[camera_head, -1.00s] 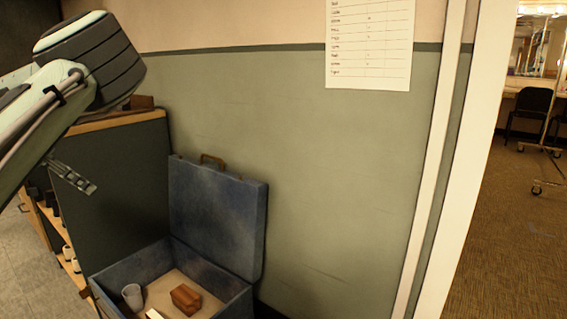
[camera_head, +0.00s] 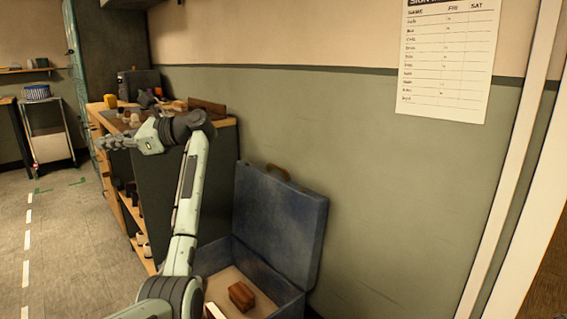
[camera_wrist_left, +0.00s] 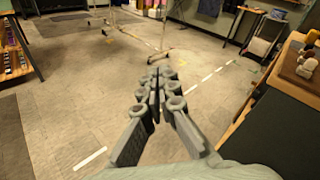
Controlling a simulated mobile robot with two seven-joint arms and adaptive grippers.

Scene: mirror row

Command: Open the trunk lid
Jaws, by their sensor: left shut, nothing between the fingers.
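The blue trunk stands on the floor against the green wall in the head view. Its lid (camera_head: 280,222) is raised upright, with a brown handle (camera_head: 277,171) on its top edge. Inside the trunk's open box (camera_head: 290,308) lie a brown block (camera_head: 241,296) and a white item (camera_head: 214,311); my left arm hides part of the box. My left gripper (camera_head: 104,142) is above and left of the trunk, apart from the lid. In the left wrist view my left gripper (camera_wrist_left: 158,92) is shut and empty, over open floor. My right gripper is not in view.
A dark cabinet with a wooden top (camera_head: 222,122) stands left of the trunk, with small objects on it and shelves in its side. A white cart (camera_head: 50,146) stands farther left. The carpet floor (camera_head: 70,235) at left is clear. A paper sheet (camera_head: 447,60) hangs on the wall.

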